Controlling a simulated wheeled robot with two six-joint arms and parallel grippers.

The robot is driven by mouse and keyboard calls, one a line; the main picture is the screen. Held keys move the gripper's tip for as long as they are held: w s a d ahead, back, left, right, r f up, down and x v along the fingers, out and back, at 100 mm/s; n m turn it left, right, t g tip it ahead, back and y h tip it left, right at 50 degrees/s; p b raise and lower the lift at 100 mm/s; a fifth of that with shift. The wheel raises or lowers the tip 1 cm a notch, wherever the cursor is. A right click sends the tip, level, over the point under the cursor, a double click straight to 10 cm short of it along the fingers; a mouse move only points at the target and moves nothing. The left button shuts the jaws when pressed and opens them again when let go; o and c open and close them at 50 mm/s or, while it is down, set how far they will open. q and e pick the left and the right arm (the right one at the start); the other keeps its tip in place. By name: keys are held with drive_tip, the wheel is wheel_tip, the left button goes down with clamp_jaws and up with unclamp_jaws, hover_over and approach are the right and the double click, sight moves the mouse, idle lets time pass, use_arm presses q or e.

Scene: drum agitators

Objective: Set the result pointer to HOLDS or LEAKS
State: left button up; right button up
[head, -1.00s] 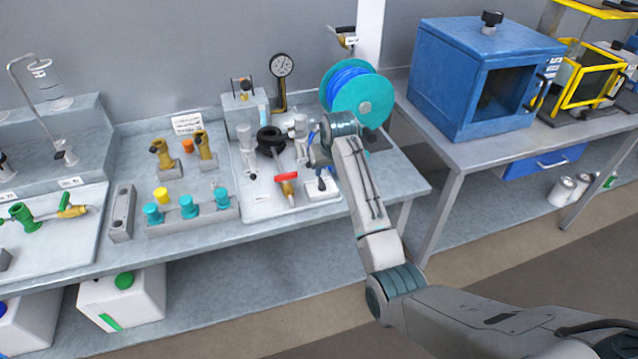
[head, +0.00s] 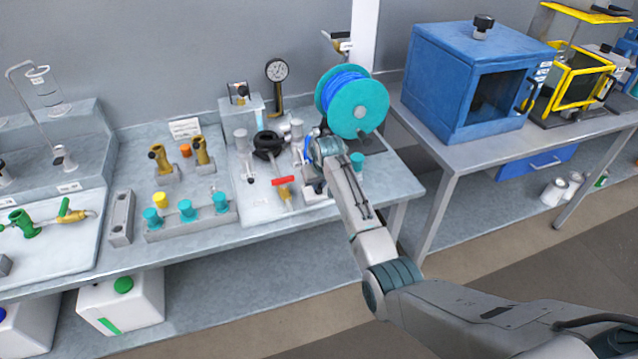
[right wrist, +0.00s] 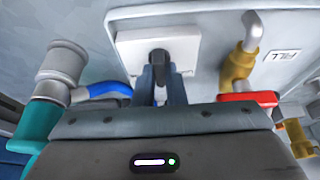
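The result pointer (right wrist: 159,60) is a dark knob on a white square plate (right wrist: 185,45) in the right wrist view. In the head view the plate (head: 314,198) lies at the front right of the white board, and my right gripper mostly covers the pointer. My right gripper (right wrist: 161,80) points at the knob, with its two bluish fingers close together on either side of the knob's lower end. A narrow gap shows between the fingers; I cannot tell whether they press on it. No HOLDS or LEAKS lettering is readable. My left gripper is not in view.
A red-handled brass valve (head: 284,188) stands just left of the plate. A teal reel with blue hose (head: 357,108) stands behind my right arm, and a pressure gauge (head: 277,72) at the back. A blue cabinet (head: 445,85) is on the bench to the right.

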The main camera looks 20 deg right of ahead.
clamp_jaws()
drive_tip(key=shift+r, duration=0.1)
drive_tip(key=shift+a+m+h+p, duration=0.1)
drive_tip(key=shift+m+h+p, duration=0.3)
drive_tip(key=shift+m+p, duration=0.55)
drive_tip(key=shift+m+h, duration=0.4)
drive_tip(key=shift+m, duration=0.55)
drive_tip(key=shift+a+m+g+h, duration=0.1)
drive_tip(key=shift+m+g+h, duration=0.25)
drive_tip(key=shift+m, duration=0.75)
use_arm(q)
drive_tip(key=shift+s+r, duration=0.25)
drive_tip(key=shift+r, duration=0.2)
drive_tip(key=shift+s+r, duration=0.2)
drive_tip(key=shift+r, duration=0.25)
use_arm(e)
drive_tip(key=shift+w+m+h, duration=0.1)
drive_tip(key=shift+m+h, duration=0.25)
drive_tip(key=shift+m, duration=0.55)
drive_tip(key=o, duration=0.7)
unclamp_jaws()
drive_tip(key=shift+g, duration=0.25)
drive_tip(key=shift+c, duration=0.2)
